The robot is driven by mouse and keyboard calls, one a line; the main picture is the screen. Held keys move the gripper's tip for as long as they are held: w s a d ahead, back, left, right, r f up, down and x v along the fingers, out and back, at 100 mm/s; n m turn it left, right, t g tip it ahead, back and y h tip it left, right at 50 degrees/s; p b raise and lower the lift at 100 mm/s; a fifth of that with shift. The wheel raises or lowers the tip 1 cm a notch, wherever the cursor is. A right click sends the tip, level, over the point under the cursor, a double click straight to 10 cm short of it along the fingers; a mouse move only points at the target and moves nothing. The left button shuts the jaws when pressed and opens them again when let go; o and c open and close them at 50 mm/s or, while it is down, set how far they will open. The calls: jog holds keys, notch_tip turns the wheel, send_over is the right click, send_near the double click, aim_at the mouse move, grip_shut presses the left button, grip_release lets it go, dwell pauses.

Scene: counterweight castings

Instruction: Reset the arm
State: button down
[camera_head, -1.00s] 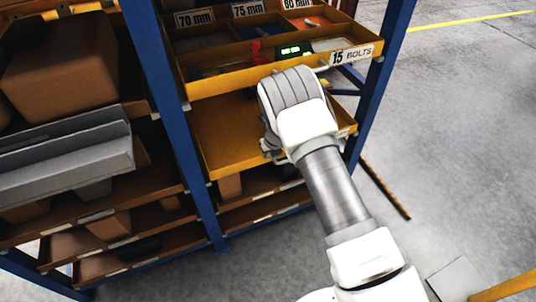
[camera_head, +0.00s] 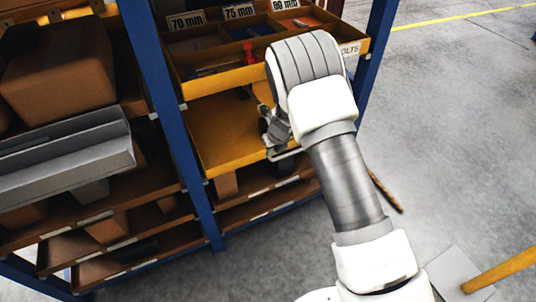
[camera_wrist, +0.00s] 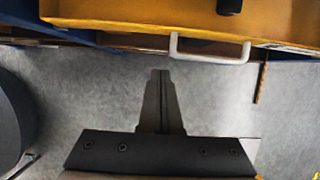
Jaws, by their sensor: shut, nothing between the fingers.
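My gripper (camera_head: 272,130) is in front of the shelving in the head view, beside the lower yellow drawer (camera_head: 222,135) and partly hidden by my wrist. In the wrist view my gripper's fingers (camera_wrist: 160,74) are closed together and empty, above grey floor. A yellow drawer front (camera_wrist: 130,30) with a pale bar handle (camera_wrist: 208,60) crosses the top of that view. The fingertips look apart from the handle.
The upper yellow drawer (camera_head: 215,83) has compartments marked 70 mm, 75 mm and 80 mm. A blue upright (camera_head: 168,95) stands left of the drawers, with boxes (camera_head: 60,68) on shelves beyond. Open floor (camera_head: 455,130) lies to the right.

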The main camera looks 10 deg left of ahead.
jog(key=s+d+r+n+p, duration=0.1)
jog(key=s+d+r+n, duration=0.3)
jog(key=r, duration=0.6)
jog(key=s+d+r+n+y+p, duration=0.1)
jog(key=s+d+r+n, duration=0.3)
jog(key=r, duration=0.7)
jog(key=s+d+r+n, duration=0.2)
jog(key=s+r+n, duration=0.3)
jog(key=r, duration=0.5)
jog(key=s+d+r+n+t+h+p, duration=0.1)
jog(key=s+d+r+n, duration=0.3)
jog(key=s+d+n, duration=0.2)
jog(key=s+d+r+n+t+h+p, duration=0.1)
jog(key=s+d+r+n, duration=0.4)
jog(key=s+n, duration=0.5)
jog(key=s+d+h, duration=0.1)
jog(key=s, duration=0.3)
jog(key=shift+s+d, duration=0.2)
jog(key=shift+d, duration=0.05)
